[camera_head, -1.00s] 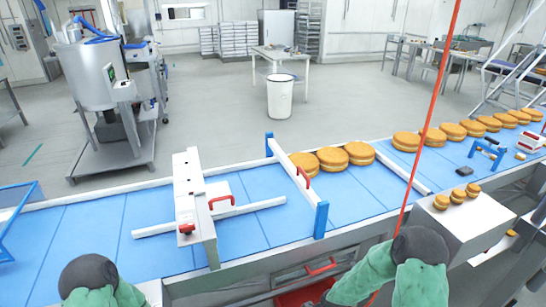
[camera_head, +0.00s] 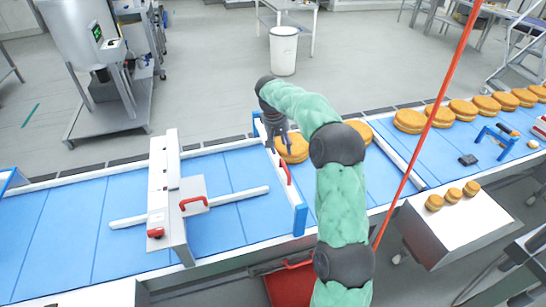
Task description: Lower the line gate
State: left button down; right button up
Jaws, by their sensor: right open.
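The line gate is a white bar (camera_head: 291,193) with a red handle (camera_head: 284,172), set across the blue belt between two blue posts, one at the near edge (camera_head: 300,220) and one at the far edge. My right arm reaches in from the bottom. My right gripper (camera_head: 281,144) is open, pointing down above the far part of the gate, beyond the red handle. I cannot tell whether it touches the bar. My left gripper is out of view.
Filled rounds (camera_head: 410,121) line the belt (camera_head: 235,168) right of the gate; my arm hides some. A white machine (camera_head: 166,195) bridges the belt to the left. A thin red line (camera_head: 421,140) hangs at right. A red crate (camera_head: 290,287) sits below the belt.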

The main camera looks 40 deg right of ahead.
aim_at(286, 168)
jog(key=f, duration=0.3)
jog(key=d+f, duration=0.1)
jog(key=f, duration=0.3)
jog(key=d+f, duration=0.1)
jog(key=f, duration=0.2)
jog(key=shift+s+f, duration=0.2)
jog(key=shift+s, duration=0.15)
grip_shut()
